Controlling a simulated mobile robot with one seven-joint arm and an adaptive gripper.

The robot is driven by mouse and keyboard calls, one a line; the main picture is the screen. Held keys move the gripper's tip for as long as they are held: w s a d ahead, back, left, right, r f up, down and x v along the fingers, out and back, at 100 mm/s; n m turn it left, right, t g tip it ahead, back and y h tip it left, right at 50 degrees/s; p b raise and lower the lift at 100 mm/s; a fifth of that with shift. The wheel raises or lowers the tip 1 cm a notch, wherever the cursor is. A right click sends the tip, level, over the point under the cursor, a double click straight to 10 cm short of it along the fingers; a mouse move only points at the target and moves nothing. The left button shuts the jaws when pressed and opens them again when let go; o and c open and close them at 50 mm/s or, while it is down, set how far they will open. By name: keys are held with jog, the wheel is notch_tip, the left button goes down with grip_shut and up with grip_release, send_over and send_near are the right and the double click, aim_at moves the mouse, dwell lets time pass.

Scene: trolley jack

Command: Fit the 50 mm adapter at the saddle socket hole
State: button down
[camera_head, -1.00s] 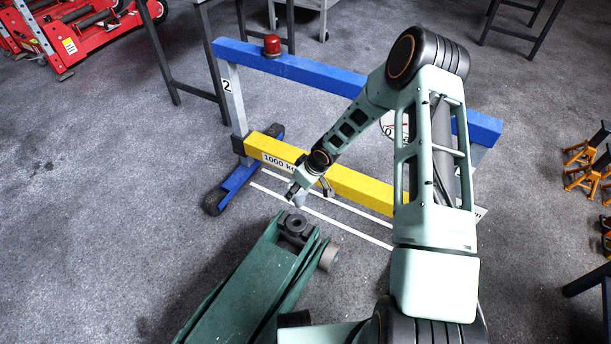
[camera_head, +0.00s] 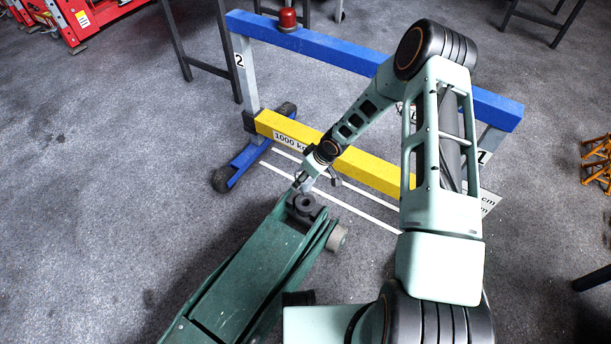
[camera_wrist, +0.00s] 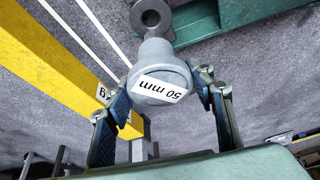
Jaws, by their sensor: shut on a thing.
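The 50 mm adapter (camera_wrist: 158,78) is a grey round piece with a white "50 mm" label. My gripper (camera_wrist: 162,88) is shut on it, one finger on each side, in the wrist view. In the head view my gripper (camera_head: 306,181) is just above and beyond the saddle end of the green trolley jack (camera_head: 245,265). The dark saddle with its socket hole (camera_wrist: 151,18) shows past the adapter at the top of the wrist view. The saddle also shows in the head view (camera_head: 302,207).
A frame with a blue upper beam (camera_head: 345,57) and a yellow lower beam (camera_head: 365,171) stands close behind my gripper. Orange stands (camera_head: 597,165) are at the right. Floor left of the jack is clear.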

aim_at(306, 194)
jog(key=shift+w+f+b, duration=0.1)
jog(key=shift+f+b, duration=1.85)
jog(key=shift+f, duration=0.55)
jog(key=shift+f+b, duration=2.2)
jog(key=shift+f, duration=0.35)
jog(key=c, duration=0.9)
grip_release()
jog(key=shift+r, duration=0.1)
jog(key=shift+c, duration=0.2)
jog(key=shift+o, duration=0.6)
jog(key=shift+s+f, duration=0.2)
jog(key=v, duration=1.2)
jog(key=shift+w+r, duration=0.1)
jog(key=shift+r, duration=0.05)
